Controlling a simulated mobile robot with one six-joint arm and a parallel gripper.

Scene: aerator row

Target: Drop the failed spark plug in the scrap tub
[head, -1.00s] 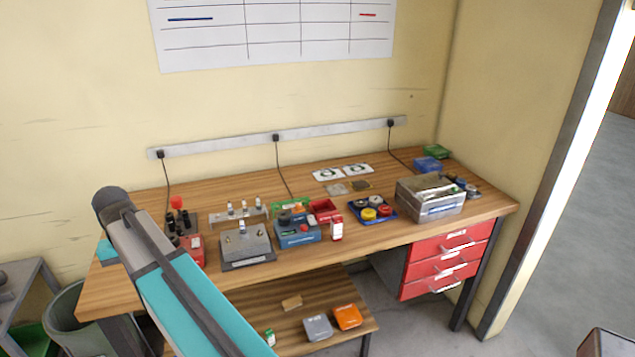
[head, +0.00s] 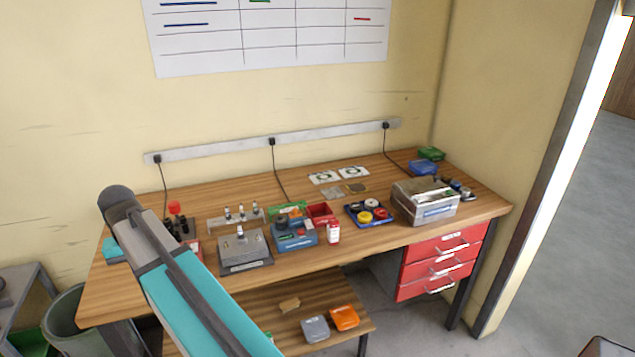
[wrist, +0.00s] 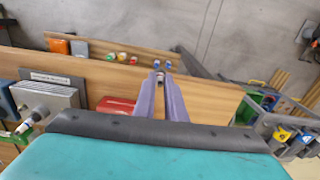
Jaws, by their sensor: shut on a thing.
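My gripper (wrist: 161,82) shows in the wrist view with its two fingers nearly together over the front edge of the bench. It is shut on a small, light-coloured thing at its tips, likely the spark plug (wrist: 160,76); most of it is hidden. In the head view my arm hides the gripper. A small open red tub (head: 320,211) stands mid-bench; I cannot tell whether it is the scrap tub. Several white-topped plugs (head: 241,211) stand in a rack on the bench, and another stands upright on a grey block (head: 245,251).
A blue device (head: 294,236), a blue tray of round caps (head: 370,214) and a clear box (head: 426,202) crowd the bench. A lower shelf holds grey and orange boxes (head: 344,317). A grey bin (head: 68,318) stands at left. A side cart (wrist: 262,122) holds coloured containers.

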